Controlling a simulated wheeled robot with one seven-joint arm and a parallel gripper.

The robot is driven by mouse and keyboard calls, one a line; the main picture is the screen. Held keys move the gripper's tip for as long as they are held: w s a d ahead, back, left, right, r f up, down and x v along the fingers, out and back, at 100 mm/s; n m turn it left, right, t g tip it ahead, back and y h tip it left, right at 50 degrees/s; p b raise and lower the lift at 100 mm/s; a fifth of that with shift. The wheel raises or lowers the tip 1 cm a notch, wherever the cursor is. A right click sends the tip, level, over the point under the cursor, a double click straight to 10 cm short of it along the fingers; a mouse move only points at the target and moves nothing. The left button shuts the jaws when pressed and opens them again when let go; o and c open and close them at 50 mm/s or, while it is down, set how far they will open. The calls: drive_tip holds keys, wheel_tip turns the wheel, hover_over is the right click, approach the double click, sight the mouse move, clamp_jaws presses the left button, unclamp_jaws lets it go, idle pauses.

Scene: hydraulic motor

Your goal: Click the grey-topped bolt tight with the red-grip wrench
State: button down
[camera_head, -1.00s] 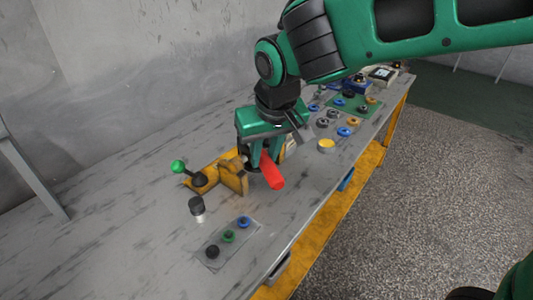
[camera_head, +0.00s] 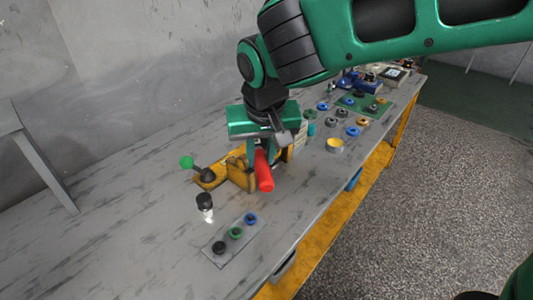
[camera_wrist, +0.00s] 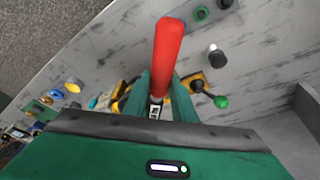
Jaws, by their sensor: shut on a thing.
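The red-grip wrench (camera_head: 264,172) is held in my gripper (camera_head: 262,150), with its red handle sticking out toward the table's front edge. In the wrist view the red grip (camera_wrist: 167,55) points up between the green fingers of my gripper (camera_wrist: 157,98). The wrench's head is hidden behind my gripper. My gripper is over the yellow vise-like fixture (camera_head: 240,174) on the table. I cannot make out the grey-topped bolt or whether the wrench touches it.
A green-knobbed lever (camera_head: 187,162) stands left of the fixture. More rings, a yellow cup (camera_head: 334,145) and a green mat (camera_head: 372,107) lie to the right.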

drive_tip(key=shift+s+a+f, duration=0.15)
drive_tip(key=shift+a+f, duration=0.1)
drive_tip(key=shift+a+m, duration=0.15)
drive_tip(key=shift+m, duration=0.15)
drive_tip(key=shift+a+m+h, duration=0.4)
drive_tip(key=shift+a+m, duration=0.7)
drive_tip(key=shift+a, duration=0.5)
drive_tip(key=shift+s, duration=0.1)
drive_tip(key=shift+a, duration=0.15)
drive_tip(key=a, duration=0.1)
drive_tip(key=a+m, duration=0.2)
drive_tip(key=shift+w+a+h, duration=0.1)
drive_tip(key=shift+w+h, duration=0.15)
drive_tip(key=shift+h, duration=0.15)
idle(0.6)
drive_tip(key=shift+d, duration=0.35)
drive_tip(key=shift+r, duration=0.2)
